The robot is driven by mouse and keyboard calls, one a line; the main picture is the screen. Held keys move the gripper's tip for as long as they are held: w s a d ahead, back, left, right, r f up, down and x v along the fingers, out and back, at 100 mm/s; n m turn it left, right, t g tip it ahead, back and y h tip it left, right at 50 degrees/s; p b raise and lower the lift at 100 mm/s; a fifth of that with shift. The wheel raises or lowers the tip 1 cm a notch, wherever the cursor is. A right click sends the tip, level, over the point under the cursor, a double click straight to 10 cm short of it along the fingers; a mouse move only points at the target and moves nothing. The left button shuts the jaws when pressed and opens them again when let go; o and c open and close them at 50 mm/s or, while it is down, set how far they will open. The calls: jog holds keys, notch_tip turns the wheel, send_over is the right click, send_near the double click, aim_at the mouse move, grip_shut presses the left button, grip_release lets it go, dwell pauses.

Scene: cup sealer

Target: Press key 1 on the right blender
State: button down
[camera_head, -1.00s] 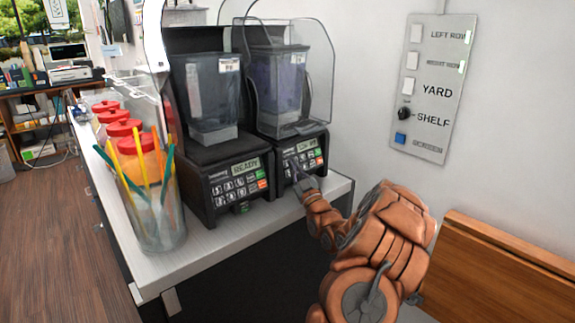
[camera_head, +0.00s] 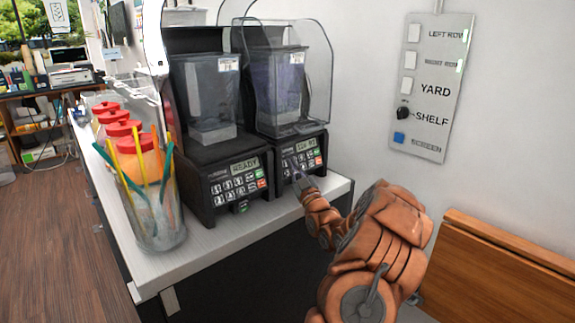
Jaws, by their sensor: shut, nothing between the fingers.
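The right blender (camera_head: 284,90) stands on the white counter, with a clear hood around its jar. Its front panel (camera_head: 311,161) has a small lit display and rows of keys. My gripper (camera_head: 296,167) is shut and empty, its dark fingertips at the left part of this panel. It hides the keys on that side, key 1 likely among them, and I cannot tell whether the tips touch a key. The left blender (camera_head: 208,95) stands beside it, its display reading READY.
A clear container (camera_head: 157,222) of coloured straws stands at the counter's front left, with red-lidded jars (camera_head: 118,128) behind it. A switch panel (camera_head: 432,88) is on the wall at right. A wooden board (camera_head: 500,270) is at lower right. The counter (camera_head: 225,234) is bare in front of the left blender.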

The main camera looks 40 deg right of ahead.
jog(key=shift+w+a+r+b, duration=0.25)
jog(key=shift+w+r+b, duration=0.05)
jog(key=shift+b, duration=0.05)
dwell(0.6)
jog(key=shift+w+a+r, duration=0.1)
jog(key=shift+a, duration=0.1)
dwell(0.6)
jog(key=shift+a, duration=0.1)
jog(key=f+b, duration=0.3)
jog(key=shift+s+d+b, duration=0.3)
jog(key=shift+s, duration=0.05)
jog(key=shift+w+a, duration=0.1)
jog(key=shift+a, duration=0.25)
jog(key=shift+b, duration=0.6)
jog(key=shift+s+r+b, duration=0.1)
jog(key=shift+s+b, duration=0.1)
jog(key=shift+b, duration=0.1)
